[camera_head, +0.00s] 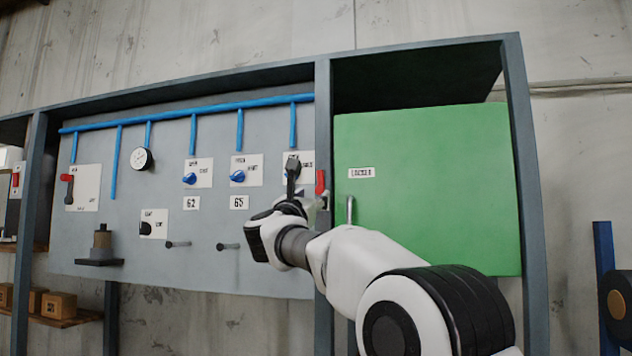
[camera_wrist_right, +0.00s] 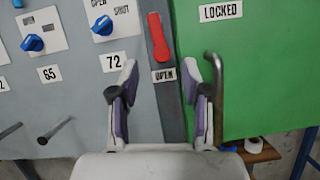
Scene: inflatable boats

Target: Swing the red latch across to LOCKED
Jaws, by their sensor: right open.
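The red latch (camera_head: 320,182) is on the grey post left of the green door (camera_head: 430,190). In the right wrist view the red latch (camera_wrist_right: 158,37) stands nearly upright, above an OPEN label (camera_wrist_right: 164,75). A LOCKED label (camera_wrist_right: 221,11) is on the green door, right of the latch. My right gripper (camera_wrist_right: 163,88) is open and empty, its fingers pointing toward the post below the latch; no contact shows. In the head view my right gripper (camera_head: 296,182) is just left of the latch and hides part of the panel. My left gripper is out of view.
A grey door handle (camera_head: 349,208) is right of the post; in the right wrist view it is close to the right finger. Blue knobs (camera_head: 238,176) and projecting pegs (camera_head: 228,246) are on the panel to the left. The green door face is otherwise clear.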

